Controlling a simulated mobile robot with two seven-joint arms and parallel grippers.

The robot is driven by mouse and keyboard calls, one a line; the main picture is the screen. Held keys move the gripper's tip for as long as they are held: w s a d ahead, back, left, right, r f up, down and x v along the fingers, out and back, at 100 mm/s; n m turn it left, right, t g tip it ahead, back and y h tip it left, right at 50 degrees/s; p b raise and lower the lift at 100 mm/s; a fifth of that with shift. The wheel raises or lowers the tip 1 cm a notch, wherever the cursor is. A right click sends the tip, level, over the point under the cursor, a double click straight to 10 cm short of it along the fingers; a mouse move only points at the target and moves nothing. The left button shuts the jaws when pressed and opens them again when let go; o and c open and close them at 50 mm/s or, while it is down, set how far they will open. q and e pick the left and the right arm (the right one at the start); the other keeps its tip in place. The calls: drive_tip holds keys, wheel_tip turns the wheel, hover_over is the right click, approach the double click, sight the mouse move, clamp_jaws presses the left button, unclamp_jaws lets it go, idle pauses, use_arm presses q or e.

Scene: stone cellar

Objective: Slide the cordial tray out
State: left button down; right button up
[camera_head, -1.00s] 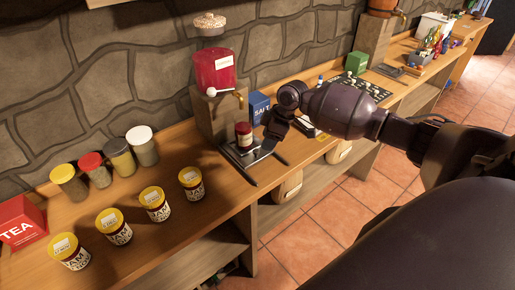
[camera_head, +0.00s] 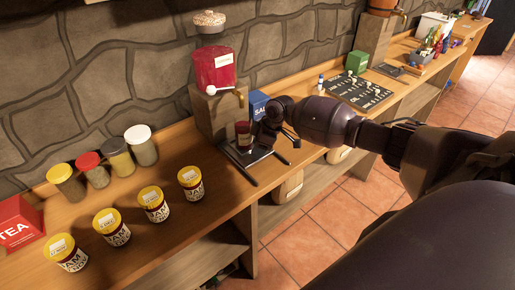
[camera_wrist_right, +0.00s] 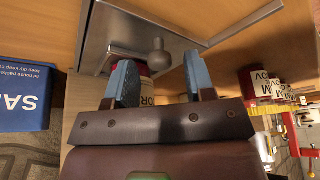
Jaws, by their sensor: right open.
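The dark cordial tray (camera_head: 243,158) lies on the counter below the red cordial dispenser's tap, with a bar along each side. A small dark-red jar (camera_head: 243,134) stands on or right by it. My right gripper (camera_head: 272,133) is just right of the jar, over the tray's right end; its fingertips are hard to see there. In the right wrist view its blue fingers (camera_wrist_right: 158,83) are apart, with the labelled jar (camera_wrist_right: 147,97) partly visible between and beyond them. A grey round knob (camera_wrist_right: 157,58) shows past the fingertips, against the grey tray (camera_wrist_right: 140,28). My left gripper is out of view.
The red dispenser (camera_head: 214,68) stands on a block against the stone wall. A blue salt box (camera_head: 258,103) is close behind my gripper. Several yellow-lidded jam jars (camera_head: 190,183) stand to the left. A black board (camera_head: 357,90) lies to the right.

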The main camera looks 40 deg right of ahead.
drive_tip(key=shift+w+a+f, duration=0.1)
drive_tip(key=shift+f, duration=0.15)
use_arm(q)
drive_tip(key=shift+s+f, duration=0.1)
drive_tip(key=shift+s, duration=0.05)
use_arm(e)
drive_tip(key=shift+c, duration=0.3)
